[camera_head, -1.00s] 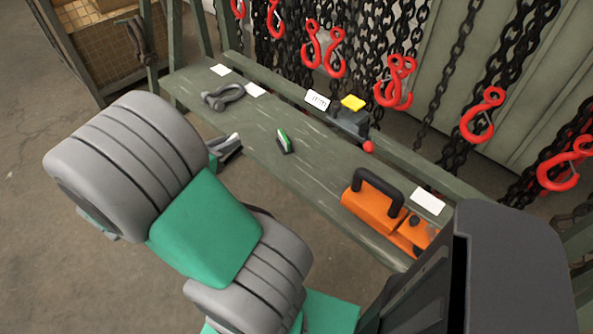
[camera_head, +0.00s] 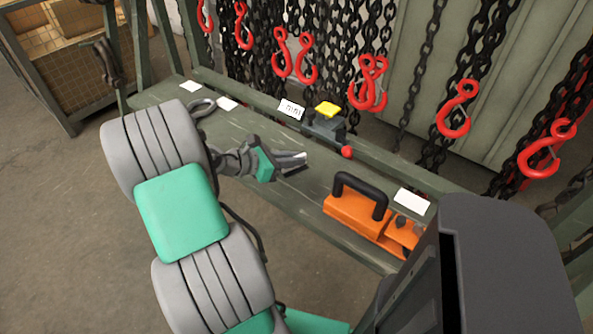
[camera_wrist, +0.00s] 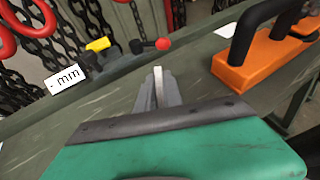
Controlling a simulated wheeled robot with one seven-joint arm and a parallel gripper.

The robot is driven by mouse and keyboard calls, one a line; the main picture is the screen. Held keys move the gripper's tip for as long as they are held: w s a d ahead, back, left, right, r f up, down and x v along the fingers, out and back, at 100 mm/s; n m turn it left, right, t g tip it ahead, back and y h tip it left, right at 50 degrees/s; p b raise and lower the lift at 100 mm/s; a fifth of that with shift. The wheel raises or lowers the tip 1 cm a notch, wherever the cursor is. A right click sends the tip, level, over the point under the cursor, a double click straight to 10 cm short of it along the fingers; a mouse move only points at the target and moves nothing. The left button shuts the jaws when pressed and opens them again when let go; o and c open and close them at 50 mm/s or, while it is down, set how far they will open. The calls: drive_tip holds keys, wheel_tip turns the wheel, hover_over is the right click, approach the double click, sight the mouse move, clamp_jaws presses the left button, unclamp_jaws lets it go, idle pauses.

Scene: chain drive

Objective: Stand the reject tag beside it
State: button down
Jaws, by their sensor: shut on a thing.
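My gripper (camera_head: 298,160) reaches over the middle of the bench and is shut on a thin, pale strip, which seems to be the reject tag (camera_wrist: 158,86). In the wrist view the strip shows upright between the grey fingers, with its lower part hidden by them. Whether it touches the bench is unclear. The orange block with a black handle (camera_head: 357,213) stands to the right of my gripper; it also shows in the wrist view (camera_wrist: 258,62). A dark device with a yellow top (camera_head: 327,109) and red knob sits behind the gripper.
The bench (camera_head: 315,193) has free room between my gripper and the orange block. A white "mm" card (camera_head: 291,108) stands at the back edge. A shackle (camera_head: 203,106) lies at the left, near flat white cards (camera_head: 228,104). Red hooks (camera_head: 369,83) hang on chains behind.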

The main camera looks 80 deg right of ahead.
sight(297, 168)
drive_tip(key=f, duration=0.2)
drive_tip(key=d+f+b, duration=0.1)
drive_tip(key=f, duration=0.1)
drive_tip(key=shift+s+f, duration=0.2)
drive_tip(key=c, duration=1.5)
unclamp_jaws()
